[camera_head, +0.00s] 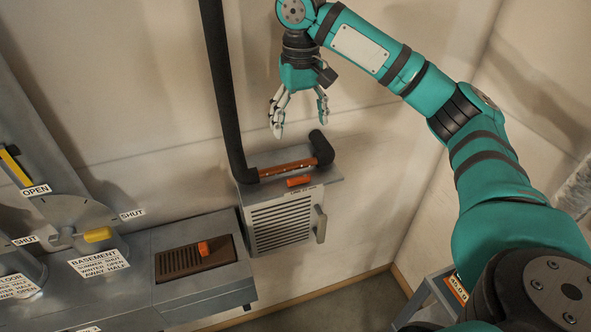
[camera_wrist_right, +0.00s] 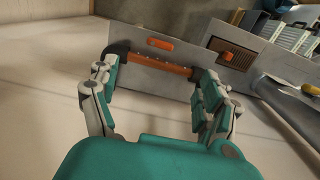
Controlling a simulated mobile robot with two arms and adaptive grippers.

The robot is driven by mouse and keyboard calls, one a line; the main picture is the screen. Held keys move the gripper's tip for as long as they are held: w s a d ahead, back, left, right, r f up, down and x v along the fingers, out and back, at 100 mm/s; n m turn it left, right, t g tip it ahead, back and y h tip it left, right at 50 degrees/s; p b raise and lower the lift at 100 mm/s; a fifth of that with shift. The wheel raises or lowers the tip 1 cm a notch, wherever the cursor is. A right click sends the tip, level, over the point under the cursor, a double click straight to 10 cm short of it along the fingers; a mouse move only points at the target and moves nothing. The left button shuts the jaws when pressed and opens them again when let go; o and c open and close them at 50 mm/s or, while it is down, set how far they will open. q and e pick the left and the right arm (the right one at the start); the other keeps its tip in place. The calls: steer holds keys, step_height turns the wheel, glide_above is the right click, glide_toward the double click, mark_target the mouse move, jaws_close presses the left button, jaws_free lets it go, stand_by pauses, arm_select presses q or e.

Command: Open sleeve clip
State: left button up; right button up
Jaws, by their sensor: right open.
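A black sleeved pipe (camera_head: 222,85) runs down the wall and bends right above a grey shelf. Between its black ends lies a bare copper-coloured section (camera_head: 287,168) with small pale marks, which also shows in the right wrist view (camera_wrist_right: 158,66). A small orange piece (camera_head: 299,181) lies on the shelf just in front of it; it also shows in the wrist view (camera_wrist_right: 160,44). I cannot tell which part is the sleeve clip. My right gripper (camera_head: 300,112) is open and empty, pointing down above the copper section, apart from it. My left gripper is out of view.
Below the shelf is a louvred grey box (camera_head: 283,222) with a handle at its right. Left stand a brown slotted plate (camera_head: 196,259) with an orange knob, and a duct (camera_head: 30,130) with damper levers and labels. The wall behind my gripper is bare.

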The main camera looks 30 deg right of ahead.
step_height(320, 180, down, 3)
steer(key=s, duration=0.1)
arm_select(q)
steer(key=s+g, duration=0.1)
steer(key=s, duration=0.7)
arm_select(e)
glide_above(300, 179)
step_height(300, 179, down, 6)
steer(key=shift+w+a+b, duration=0.1)
steer(key=shift+b, duration=0.35)
step_height(300, 179, down, 4)
steer(key=shift+f, duration=0.15)
steer(key=shift+f+p, duration=0.55)
steer(key=shift+f, duration=0.7)
steer(key=c, duration=0.8)
steer(key=shift+c, duration=1.9)
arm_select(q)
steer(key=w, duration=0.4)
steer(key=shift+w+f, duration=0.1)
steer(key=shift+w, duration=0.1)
